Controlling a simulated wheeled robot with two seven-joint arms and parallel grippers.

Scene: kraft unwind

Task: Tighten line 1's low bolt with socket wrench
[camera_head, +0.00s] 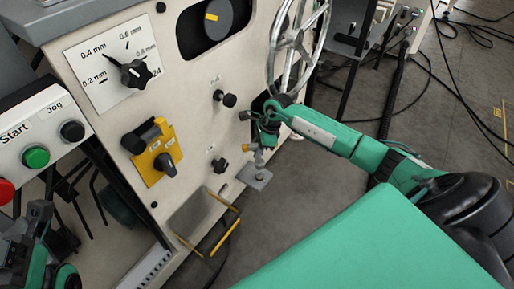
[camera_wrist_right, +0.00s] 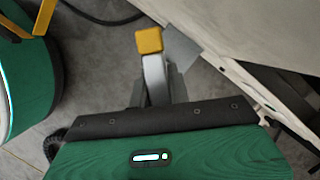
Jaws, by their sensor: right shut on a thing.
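My right gripper (camera_head: 266,137) reaches in from the right and hangs beside the lower right edge of the cream machine (camera_head: 185,90). It is shut on a grey tool with a yellow end, which looks like the socket wrench (camera_head: 247,147). In the right wrist view the yellow end of the wrench (camera_wrist_right: 149,41) sticks out beyond the gripper (camera_wrist_right: 158,95). Below is a grey foot plate (camera_head: 262,184) with a small upright fitting, possibly the low bolt; whether the wrench touches it I cannot tell. My left gripper (camera_head: 55,245) is partly visible at the lower left; its fingers are unclear.
A spoked handwheel (camera_head: 297,45) stands just above my right gripper. Black knobs (camera_head: 225,98) and a yellow switch plate (camera_head: 155,152) project from the machine front. A grey bin (camera_head: 195,216) with yellow edging is lower down. Cables (camera_head: 455,75) lie on the floor at right.

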